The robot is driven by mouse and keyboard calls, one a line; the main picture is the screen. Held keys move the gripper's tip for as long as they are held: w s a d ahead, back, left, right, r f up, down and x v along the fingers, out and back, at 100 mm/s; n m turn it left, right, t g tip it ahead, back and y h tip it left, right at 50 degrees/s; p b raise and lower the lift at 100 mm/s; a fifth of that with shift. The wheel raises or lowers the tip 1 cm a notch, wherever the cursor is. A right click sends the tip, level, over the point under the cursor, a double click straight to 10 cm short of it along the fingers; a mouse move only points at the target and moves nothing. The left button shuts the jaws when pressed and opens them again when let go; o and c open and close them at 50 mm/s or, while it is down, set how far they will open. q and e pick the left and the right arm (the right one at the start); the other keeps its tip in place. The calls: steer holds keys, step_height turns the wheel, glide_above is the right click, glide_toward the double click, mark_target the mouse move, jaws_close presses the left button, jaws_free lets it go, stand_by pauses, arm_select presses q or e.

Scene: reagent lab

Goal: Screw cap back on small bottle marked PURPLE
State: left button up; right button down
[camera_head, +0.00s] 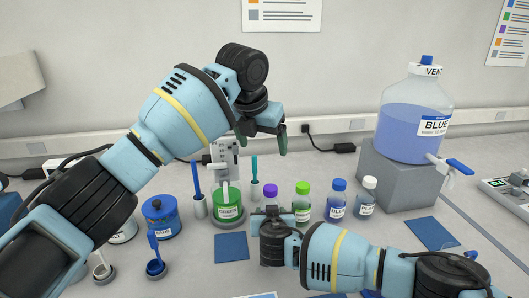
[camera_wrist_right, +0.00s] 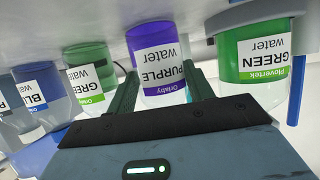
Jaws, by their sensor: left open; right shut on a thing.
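The small bottle marked PURPLE (camera_wrist_right: 162,62) stands between the fingers of my right gripper (camera_wrist_right: 160,92) in the right wrist view, where the picture is upside down. My right gripper (camera_head: 271,214) is shut on the bottle and hides most of its body in the head view. A purple cap (camera_head: 270,190) shows on top of the bottle; I cannot tell how tightly it sits. My left gripper (camera_head: 262,137) is open and empty, fingers pointing down, above the purple cap and apart from it.
Close to the right stand a green-capped bottle (camera_head: 302,203), a blue bottle (camera_head: 337,203) and a white-capped bottle (camera_head: 366,196). A GREEN jar (camera_head: 227,210) stands close left. A large BLUE carboy (camera_head: 410,130) sits on a grey block (camera_head: 398,180). A blue mat (camera_head: 231,247) lies clear in front.

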arm_select(q)
steer(key=shift+s+r, duration=0.15)
steer(key=shift+r, duration=0.15)
arm_select(e)
steer(key=c, duration=0.5)
jaws_free()
arm_select(q)
steer(key=shift+r, duration=0.1)
arm_select(e)
steer(key=shift+s+r, duration=0.15)
steer(key=shift+s, duration=0.15)
steer(key=shift+p+v, duration=0.4)
steer(key=shift+v, duration=0.65)
steer(key=v, duration=0.3)
arm_select(q)
steer(key=shift+v, duration=1.05)
arm_select(e)
steer(key=shift+v, duration=1.05)
